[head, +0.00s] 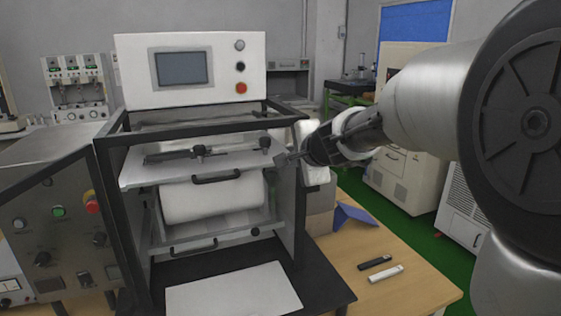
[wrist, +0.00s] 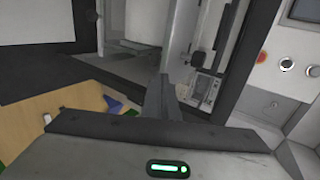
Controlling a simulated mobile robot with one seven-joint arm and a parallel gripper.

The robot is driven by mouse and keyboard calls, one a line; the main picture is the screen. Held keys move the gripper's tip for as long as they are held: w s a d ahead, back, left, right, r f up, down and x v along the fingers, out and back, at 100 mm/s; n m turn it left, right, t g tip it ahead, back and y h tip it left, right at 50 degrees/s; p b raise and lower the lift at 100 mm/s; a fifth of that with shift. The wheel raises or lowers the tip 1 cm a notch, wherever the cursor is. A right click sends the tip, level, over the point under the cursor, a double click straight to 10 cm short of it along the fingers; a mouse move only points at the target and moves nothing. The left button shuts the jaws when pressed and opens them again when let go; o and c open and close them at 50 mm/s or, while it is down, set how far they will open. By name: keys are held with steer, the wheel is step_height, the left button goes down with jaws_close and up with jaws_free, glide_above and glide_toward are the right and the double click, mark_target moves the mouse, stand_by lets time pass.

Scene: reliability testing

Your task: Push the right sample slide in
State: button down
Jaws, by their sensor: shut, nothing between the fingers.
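The test machine (head: 122,165) has a black frame with a light upper shelf (head: 150,178) projecting at its front. A dark rail with small black knobs lies along this shelf; the right knob (head: 264,142) is near the shelf's right end. A knob (wrist: 197,58) and dark rail (wrist: 229,38) also show in the wrist view. I cannot tell for certain which part is the right sample slide. My gripper (head: 284,158) is shut and empty, at the front right corner of the shelf, close to the right knob. In the wrist view my gripper (wrist: 168,92) points toward the machine; contact is unclear.
A black handle (head: 216,177) hangs below the shelf, with a lower handle (head: 193,245) beneath. The frame's right post (head: 298,205) stands beside my gripper. A black and a white small item (head: 386,273) lie on the wooden table (head: 425,292). A control box (head: 55,225) stands left.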

steer(key=w, duration=0.2)
steer(key=w+a+p, duration=0.1)
steer(key=w, duration=0.1)
steer(key=shift+w+a+p, duration=0.2)
steer(key=shift+w+p, duration=0.1)
steer(key=shift+w, duration=0.1)
steer(key=shift+r, duration=0.15)
steer(key=shift+s, duration=0.1)
